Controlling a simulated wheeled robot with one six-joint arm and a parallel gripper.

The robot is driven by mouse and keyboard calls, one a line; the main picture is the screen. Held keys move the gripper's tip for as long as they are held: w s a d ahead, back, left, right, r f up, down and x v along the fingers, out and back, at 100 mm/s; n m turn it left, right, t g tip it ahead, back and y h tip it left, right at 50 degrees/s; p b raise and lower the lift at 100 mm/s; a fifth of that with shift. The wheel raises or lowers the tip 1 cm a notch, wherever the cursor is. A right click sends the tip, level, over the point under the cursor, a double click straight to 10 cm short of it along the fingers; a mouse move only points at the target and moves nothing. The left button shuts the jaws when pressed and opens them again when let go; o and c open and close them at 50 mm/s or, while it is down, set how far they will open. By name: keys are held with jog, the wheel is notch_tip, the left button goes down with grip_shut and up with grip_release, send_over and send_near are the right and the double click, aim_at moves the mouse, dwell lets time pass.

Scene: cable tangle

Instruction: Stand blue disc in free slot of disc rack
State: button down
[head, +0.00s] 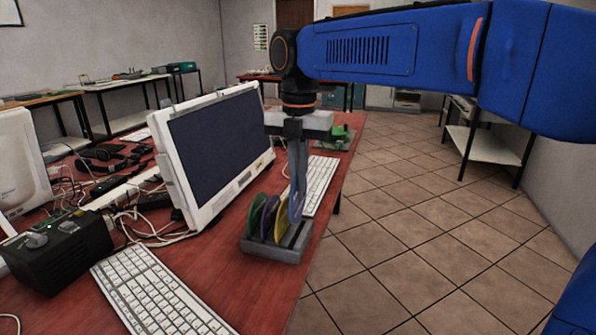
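The grey disc rack (272,252) stands on the red table, in front of the white monitor. A green disc (256,212), a purple disc (268,218) and a yellow disc (281,222) stand upright in it, side by side. The blue disc (296,207) is upright, seen nearly edge-on, at the right end of the row. My gripper (298,188) points straight down over the rack's right end, and its fingers appear shut on the top of the blue disc. I cannot tell whether the blue disc's lower edge is inside a slot or just above it.
The white monitor (220,150) stands close to the left of the rack. One keyboard (155,290) lies in front, another (318,180) behind the rack. A black box (55,250) and cables lie at left. The table's right edge is close to the rack, with open floor beyond.

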jog(key=shift+f, duration=3.15)
jog(key=shift+f, duration=0.1)
jog(key=c, duration=1.9)
grip_release()
notch_tip(320, 180, up, 17)
jog(key=shift+w+r, duration=0.2)
jog(key=shift+d, duration=0.1)
